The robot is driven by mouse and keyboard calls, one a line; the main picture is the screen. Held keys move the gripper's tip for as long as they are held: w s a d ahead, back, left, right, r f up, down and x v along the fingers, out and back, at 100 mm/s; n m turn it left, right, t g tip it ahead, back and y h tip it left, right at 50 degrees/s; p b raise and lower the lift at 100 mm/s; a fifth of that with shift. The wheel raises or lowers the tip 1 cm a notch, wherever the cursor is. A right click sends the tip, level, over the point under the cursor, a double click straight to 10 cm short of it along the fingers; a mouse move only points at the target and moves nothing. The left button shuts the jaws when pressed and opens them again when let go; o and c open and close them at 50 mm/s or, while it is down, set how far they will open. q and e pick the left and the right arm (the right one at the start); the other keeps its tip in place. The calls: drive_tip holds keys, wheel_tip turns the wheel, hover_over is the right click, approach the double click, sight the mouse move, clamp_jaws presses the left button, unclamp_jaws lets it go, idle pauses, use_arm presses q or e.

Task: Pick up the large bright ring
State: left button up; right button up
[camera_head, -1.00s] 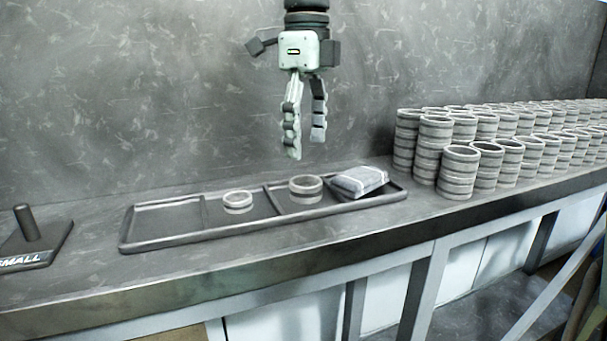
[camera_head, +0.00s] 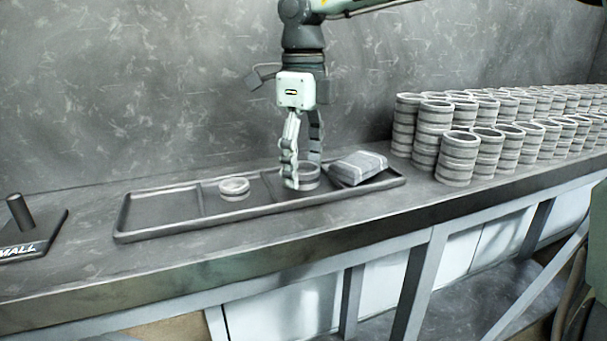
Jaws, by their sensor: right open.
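A larger grey ring (camera_head: 309,178) lies in the third compartment of the dark tray (camera_head: 262,207). A smaller, lower ring (camera_head: 233,188) lies in the second compartment. The picture is nearly grey, so I cannot tell for sure which ring is bright. My right gripper (camera_head: 304,178) points down at the larger ring, its fingers apart. One finger is in front of the ring's left side and hides part of it. The other finger is behind it, partly hidden. I cannot tell whether the fingers touch the ring. My left gripper is not in view.
A wrapped grey packet (camera_head: 358,167) lies at the tray's right end, close to the right gripper. Several stacks of rings (camera_head: 459,158) stand on the right. A dark stand with a peg (camera_head: 22,222) marked SMALL is at the far left. The tray's left compartment is empty.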

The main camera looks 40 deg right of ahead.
drive_tip(key=c, duration=1.4)
drive_tip(key=shift+r, duration=0.1)
